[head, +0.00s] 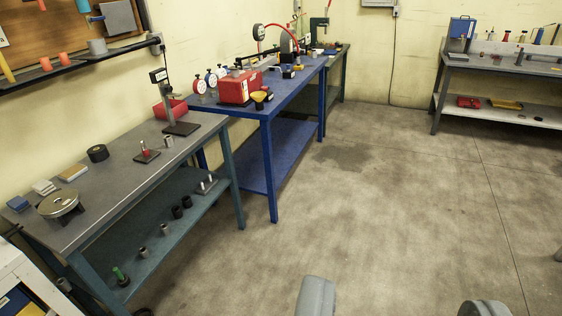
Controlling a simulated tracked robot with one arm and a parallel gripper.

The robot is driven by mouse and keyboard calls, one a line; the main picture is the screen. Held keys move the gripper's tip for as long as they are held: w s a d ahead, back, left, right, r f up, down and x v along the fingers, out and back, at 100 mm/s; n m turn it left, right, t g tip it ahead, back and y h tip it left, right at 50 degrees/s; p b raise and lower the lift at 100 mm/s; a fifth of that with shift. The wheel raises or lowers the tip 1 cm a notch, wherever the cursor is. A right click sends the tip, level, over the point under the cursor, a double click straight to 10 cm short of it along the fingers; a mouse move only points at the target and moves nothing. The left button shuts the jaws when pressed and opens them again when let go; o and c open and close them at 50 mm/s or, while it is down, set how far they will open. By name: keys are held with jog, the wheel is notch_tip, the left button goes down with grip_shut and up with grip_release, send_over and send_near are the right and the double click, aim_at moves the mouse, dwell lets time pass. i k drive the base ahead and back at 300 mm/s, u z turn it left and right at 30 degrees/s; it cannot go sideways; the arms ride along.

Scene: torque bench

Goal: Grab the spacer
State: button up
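Several small plain cylinders are in view, and I cannot tell for sure which is the spacer. A small grey cylinder (168,141) stands on the grey-topped bench at left, near a dark stand. On that bench's lower shelf are a grey cylinder (143,252), another grey cylinder (164,229) and black cylinders (177,212). My gripper (399,299) shows at the bottom edge as two grey fingers set wide apart, with only bare floor between them. It is open, empty and well to the right of the benches.
The grey-topped bench (120,176) holds a round metal piece (60,204), a black ring (98,153) and a dark stand (181,128). A blue bench (290,95) with a red box (236,88) stands behind it. Another bench (500,65) is at far right. The middle floor is clear.

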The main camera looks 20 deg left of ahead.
aim_at(167, 139)
jog(key=u, duration=0.15)
jog(key=i, duration=1.35)
jog(key=u, duration=0.85)
jog(key=i, duration=1.65)
jog(key=u, duration=0.5)
